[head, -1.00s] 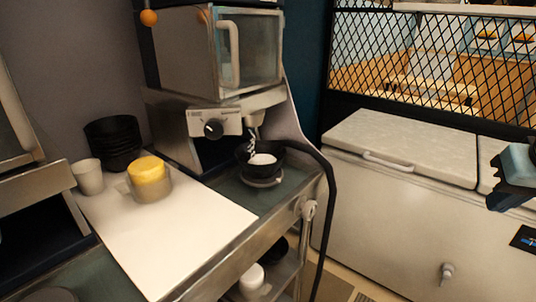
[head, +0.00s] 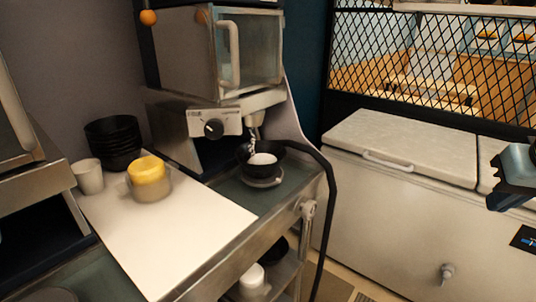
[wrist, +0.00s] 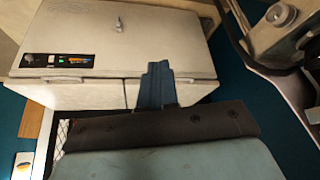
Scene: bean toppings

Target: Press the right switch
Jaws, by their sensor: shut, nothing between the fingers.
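A dispensing machine (head: 215,50) stands on the counter. Its front has a light panel with a round black knob (head: 213,129) and small marks to the knob's left, too small to make out as separate switches. A black bowl (head: 281,167) with white contents sits under the nozzle, and a whitish strand shows above it. My gripper (head: 494,198) is at the right edge of the head view, over the white chest freezer and well apart from the machine. In the wrist view my gripper (wrist: 156,68) is shut and empty. Part of the machine (wrist: 283,15) shows at top right.
The chest freezer (head: 400,210) also fills the top of the wrist view, with a small lit panel (wrist: 57,60). A white board (head: 170,235), yellow-topped jar (head: 149,181), cup (head: 88,177) and black bowls (head: 113,145) occupy the left counter. A black hose (head: 328,200) hangs at its right.

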